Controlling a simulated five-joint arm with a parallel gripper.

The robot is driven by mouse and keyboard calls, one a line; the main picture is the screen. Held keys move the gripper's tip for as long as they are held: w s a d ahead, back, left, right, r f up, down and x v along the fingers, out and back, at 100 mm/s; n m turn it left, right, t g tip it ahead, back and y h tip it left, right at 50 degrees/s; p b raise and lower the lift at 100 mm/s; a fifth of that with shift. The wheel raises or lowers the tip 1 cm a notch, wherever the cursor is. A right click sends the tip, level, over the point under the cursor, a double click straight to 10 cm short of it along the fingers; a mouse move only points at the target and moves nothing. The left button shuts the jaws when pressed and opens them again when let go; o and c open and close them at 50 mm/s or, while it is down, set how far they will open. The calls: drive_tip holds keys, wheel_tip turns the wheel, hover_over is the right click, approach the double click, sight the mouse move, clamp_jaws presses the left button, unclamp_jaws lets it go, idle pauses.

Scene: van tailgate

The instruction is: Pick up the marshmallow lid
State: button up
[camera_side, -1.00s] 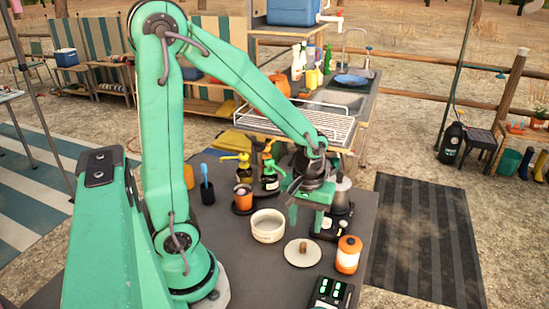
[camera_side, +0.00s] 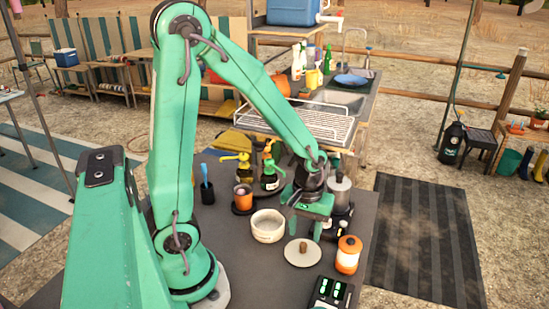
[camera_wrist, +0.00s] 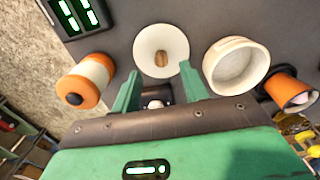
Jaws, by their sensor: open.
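The marshmallow lid (camera_side: 302,254) is a cream disc with a brown wooden knob, lying flat on the dark tabletop. It also shows in the wrist view (camera_wrist: 163,44), ahead of my fingers and roughly between their lines. The open cream pot (camera_side: 268,227) stands just left of it in the side view, and shows at right in the wrist view (camera_wrist: 238,68). My gripper (camera_side: 308,232) is open and empty, above the table and behind the lid in the side view. Its two green fingers (camera_wrist: 157,83) show spread apart in the wrist view, not touching the lid.
An orange and white canister (camera_side: 347,254) stands close to the lid's right. A scale with green digits (camera_side: 329,291) lies in front. Pump bottles (camera_side: 270,175), an orange cup (camera_side: 243,197) and a moka pot (camera_side: 339,190) stand behind. Bare tabletop lies left of the scale.

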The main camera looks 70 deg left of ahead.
sight(303, 244)
drive_tip(key=shift+f, duration=2.5)
clamp_jaws()
